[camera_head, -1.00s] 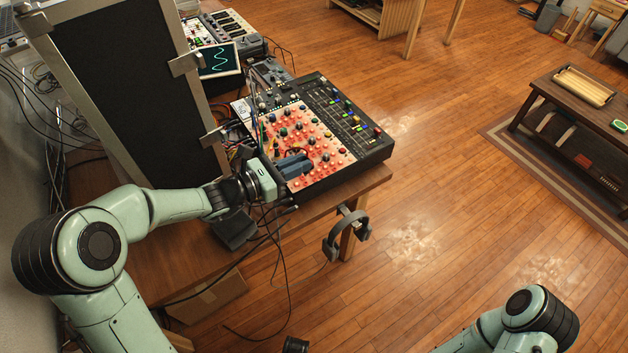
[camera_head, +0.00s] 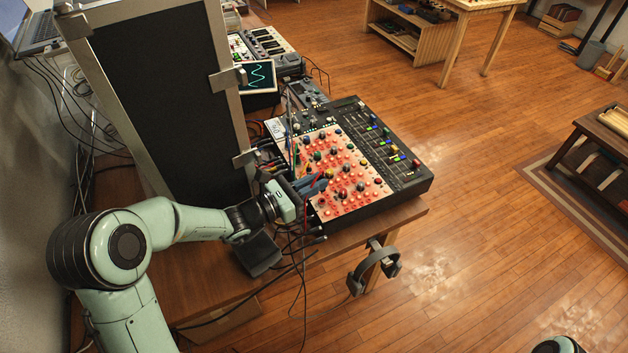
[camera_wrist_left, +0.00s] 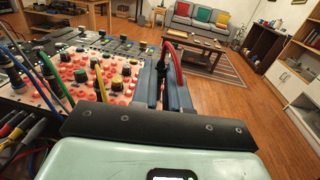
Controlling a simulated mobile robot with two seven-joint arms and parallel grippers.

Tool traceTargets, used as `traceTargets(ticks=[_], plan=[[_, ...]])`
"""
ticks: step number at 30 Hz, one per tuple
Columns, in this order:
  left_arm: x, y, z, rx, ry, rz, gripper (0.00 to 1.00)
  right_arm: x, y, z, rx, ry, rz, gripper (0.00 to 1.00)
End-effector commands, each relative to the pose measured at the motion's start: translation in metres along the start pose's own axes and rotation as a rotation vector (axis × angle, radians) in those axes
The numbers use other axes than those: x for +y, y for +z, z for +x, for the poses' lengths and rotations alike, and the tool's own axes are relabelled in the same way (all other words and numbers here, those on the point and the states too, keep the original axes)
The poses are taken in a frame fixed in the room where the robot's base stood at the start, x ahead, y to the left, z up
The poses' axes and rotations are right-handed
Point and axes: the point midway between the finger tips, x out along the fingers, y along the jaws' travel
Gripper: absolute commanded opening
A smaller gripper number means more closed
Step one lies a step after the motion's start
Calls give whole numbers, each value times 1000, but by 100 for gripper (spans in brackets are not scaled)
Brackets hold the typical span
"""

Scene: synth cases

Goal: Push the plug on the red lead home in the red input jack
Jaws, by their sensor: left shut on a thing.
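My left gripper (camera_head: 314,186) is at the left edge of the mixer's pale panel (camera_head: 345,208). In the left wrist view its two blue-grey fingers (camera_wrist_left: 164,82) are shut on the dark plug (camera_wrist_left: 161,76) of the red lead (camera_wrist_left: 176,62). The red lead arches up and over the right finger. The plug's tip is hidden, so I cannot tell whether it touches a jack. I cannot single out the red input jack among the panel's many red-ringed spots. My right gripper is not in view.
Yellow (camera_wrist_left: 101,84), green and blue leads rise from the panel close to the left of my gripper. A tall dark panel (camera_head: 165,80) stands left of the mixer. Headphones (camera_head: 375,268) hang at the table edge. Cables dangle below the gripper.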

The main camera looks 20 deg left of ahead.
Motion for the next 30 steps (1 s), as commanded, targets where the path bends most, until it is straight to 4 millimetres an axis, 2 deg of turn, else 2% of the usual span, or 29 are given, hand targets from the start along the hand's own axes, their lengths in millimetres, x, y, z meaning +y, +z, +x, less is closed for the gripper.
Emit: traceTargets(ticks=[15, 30], plan=[[0, -19, -1, 0, -1, 1, 0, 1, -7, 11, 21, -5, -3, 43], [0, -19, 0, 0, -1, 1, 0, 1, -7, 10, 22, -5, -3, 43]])
